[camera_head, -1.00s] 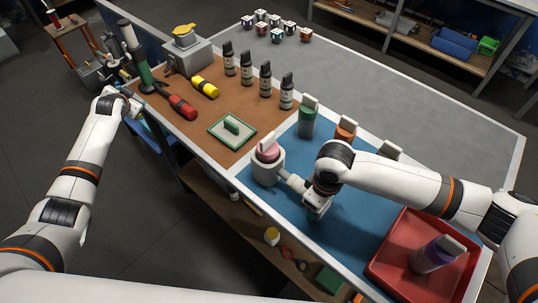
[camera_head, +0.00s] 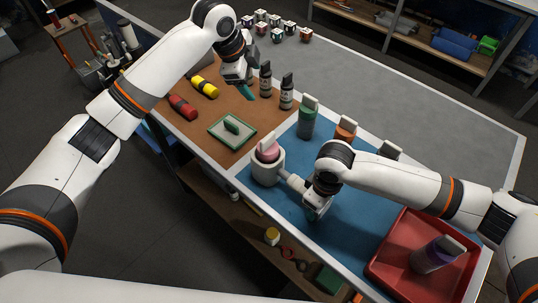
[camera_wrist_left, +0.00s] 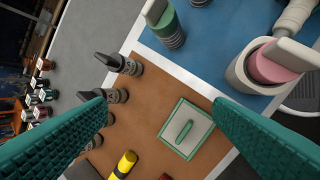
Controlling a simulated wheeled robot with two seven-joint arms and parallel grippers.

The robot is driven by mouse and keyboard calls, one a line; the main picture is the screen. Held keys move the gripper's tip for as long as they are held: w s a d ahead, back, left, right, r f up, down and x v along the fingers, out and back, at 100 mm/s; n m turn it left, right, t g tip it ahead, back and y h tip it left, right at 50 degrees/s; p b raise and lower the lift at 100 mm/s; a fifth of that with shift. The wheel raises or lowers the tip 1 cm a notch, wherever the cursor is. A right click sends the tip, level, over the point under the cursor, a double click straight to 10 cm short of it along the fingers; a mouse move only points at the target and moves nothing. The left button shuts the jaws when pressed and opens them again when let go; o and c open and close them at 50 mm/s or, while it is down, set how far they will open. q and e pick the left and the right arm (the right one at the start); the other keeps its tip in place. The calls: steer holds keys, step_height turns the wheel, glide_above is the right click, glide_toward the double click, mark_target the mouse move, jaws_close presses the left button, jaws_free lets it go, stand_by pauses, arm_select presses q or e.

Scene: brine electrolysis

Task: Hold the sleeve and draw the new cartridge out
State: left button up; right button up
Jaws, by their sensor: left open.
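A white cup-like sleeve (camera_head: 267,172) stands on the blue mat with a pink cartridge (camera_head: 268,152) seated in it, its pale flat tab upward. Both also show at the upper right of the left wrist view, as the sleeve (camera_wrist_left: 243,78) and the pink cartridge (camera_wrist_left: 272,66). My left gripper (camera_head: 248,90) is raised over the brown mat, behind and left of the sleeve. Its teal fingers are wide apart with nothing between them (camera_wrist_left: 160,100). My right gripper (camera_head: 316,207) is at the sleeve's side handle; its fingers are hidden, so its grip cannot be told.
Green (camera_head: 307,121) and orange (camera_head: 345,130) cartridges stand behind the sleeve. Dark bottles (camera_head: 286,94) line the brown mat's far edge. A green-framed plate (camera_head: 232,131) lies left of the sleeve. A red tray (camera_head: 393,262) holds a purple cartridge (camera_head: 432,256). The grey tabletop is mostly clear.

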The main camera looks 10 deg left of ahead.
mark_target(267, 146)
arm_select(q)
steer(key=s+d+m+g+y, duration=0.1)
steer(key=s+m, duration=0.1)
steer(key=s, duration=0.1)
steer(key=s+d+m+g+y, duration=0.1)
steer(key=s+d+m, duration=0.1)
steer(key=s, duration=0.2)
steer(key=s+d+m+g, duration=0.1)
steer(key=s+d+m, duration=0.1)
steer(key=s, duration=0.2)
steer(key=shift+s+d+r+g+y, duration=0.2)
steer(key=shift+r+g+y, duration=0.1)
steer(key=shift+r+y, duration=0.1)
steer(key=shift+s+f, duration=0.15)
steer(key=shift+s, duration=0.1)
step_height(267, 146, down, 12)
steer(key=shift+r, duration=0.1)
steer(key=c, duration=0.7)
steer(key=o, duration=1.2)
step_height(267, 146, up, 12)
steer(key=shift+r, duration=0.1)
